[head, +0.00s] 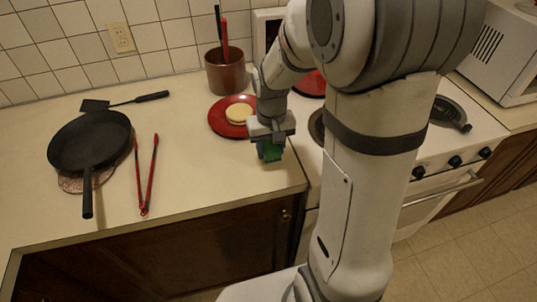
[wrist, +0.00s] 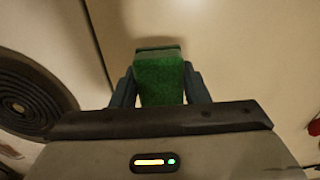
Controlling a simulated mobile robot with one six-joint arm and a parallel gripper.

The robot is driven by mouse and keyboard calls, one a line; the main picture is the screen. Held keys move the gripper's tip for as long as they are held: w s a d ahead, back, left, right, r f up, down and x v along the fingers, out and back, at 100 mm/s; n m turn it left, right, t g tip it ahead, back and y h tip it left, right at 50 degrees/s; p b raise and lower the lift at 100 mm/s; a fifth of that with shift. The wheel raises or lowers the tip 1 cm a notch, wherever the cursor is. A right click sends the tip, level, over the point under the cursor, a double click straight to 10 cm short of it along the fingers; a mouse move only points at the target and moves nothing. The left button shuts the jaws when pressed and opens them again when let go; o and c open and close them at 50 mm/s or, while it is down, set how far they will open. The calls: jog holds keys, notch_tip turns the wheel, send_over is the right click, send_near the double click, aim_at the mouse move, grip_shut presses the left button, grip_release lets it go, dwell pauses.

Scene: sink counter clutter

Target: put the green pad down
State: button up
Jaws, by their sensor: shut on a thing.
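The green pad (head: 270,152) is held between the fingers of my gripper (head: 269,148), just over the counter near its right end by the stove. In the wrist view the green pad (wrist: 160,78) sits between both fingers of my gripper (wrist: 160,88), with its rough green face showing. I cannot tell whether its lower edge touches the counter (head: 205,165).
A red plate (head: 216,124) with a round yellowish item (head: 239,113) lies just behind my gripper. A brown pot (head: 225,75) with utensils stands at the back. Red tongs (head: 146,180), a black pan (head: 90,140) and a spatula (head: 125,102) lie left. The counter front is clear.

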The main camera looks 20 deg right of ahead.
aim_at(271, 156)
notch_tip(271, 156, down, 3)
jog(key=shift+f, duration=0.1)
